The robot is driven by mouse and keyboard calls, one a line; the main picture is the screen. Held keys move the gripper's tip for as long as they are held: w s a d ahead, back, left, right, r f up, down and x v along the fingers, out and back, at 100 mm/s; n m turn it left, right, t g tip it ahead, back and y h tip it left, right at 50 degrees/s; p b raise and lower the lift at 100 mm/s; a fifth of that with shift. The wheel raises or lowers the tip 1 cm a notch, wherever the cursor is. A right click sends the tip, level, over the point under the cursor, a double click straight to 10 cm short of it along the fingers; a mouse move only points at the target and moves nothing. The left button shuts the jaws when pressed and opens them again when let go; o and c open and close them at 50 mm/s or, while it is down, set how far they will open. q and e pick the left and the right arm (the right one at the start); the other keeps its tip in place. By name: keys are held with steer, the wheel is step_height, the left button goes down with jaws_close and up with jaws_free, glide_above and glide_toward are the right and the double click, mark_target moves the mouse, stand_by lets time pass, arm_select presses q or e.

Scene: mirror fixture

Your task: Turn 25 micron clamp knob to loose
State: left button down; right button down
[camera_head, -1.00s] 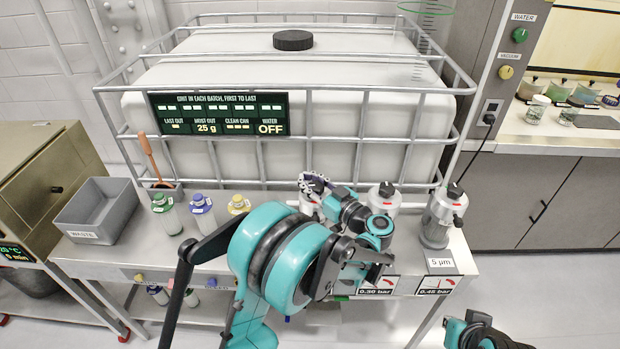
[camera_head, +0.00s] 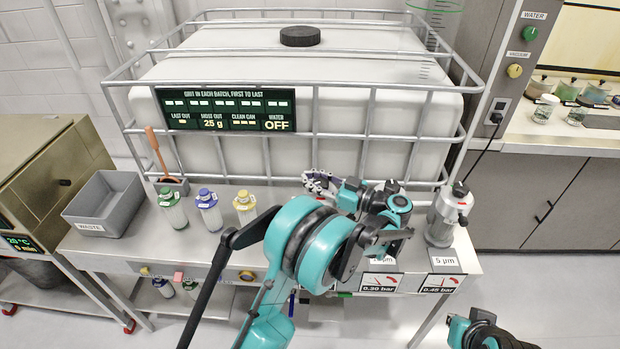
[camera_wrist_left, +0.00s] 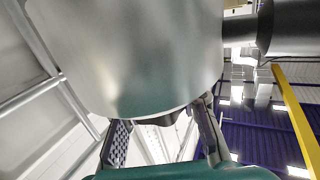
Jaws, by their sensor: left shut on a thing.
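In the head view my arm hides the left housing and most of the middle one, whose dark top (camera_head: 391,186) shows. The right housing (camera_head: 447,215), labelled 5 µm, stands upright and clear. Part of my right arm shows low right; its jaws are unclear.
A caged white tank (camera_head: 290,75) stands behind the bench. A grey waste bin (camera_head: 103,205) and green, blue and yellow capped bottles (camera_head: 209,212) stand left. Gauge plates (camera_head: 380,282) hang at the bench's front edge. The floor at right is clear.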

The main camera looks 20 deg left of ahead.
arm_select(q)
steer(key=c, duration=1)
jaws_free()
steer(key=shift+a, duration=0.1)
steer(key=shift+c, duration=0.2)
steer(key=s+d, duration=0.2)
steer(key=d, duration=1)
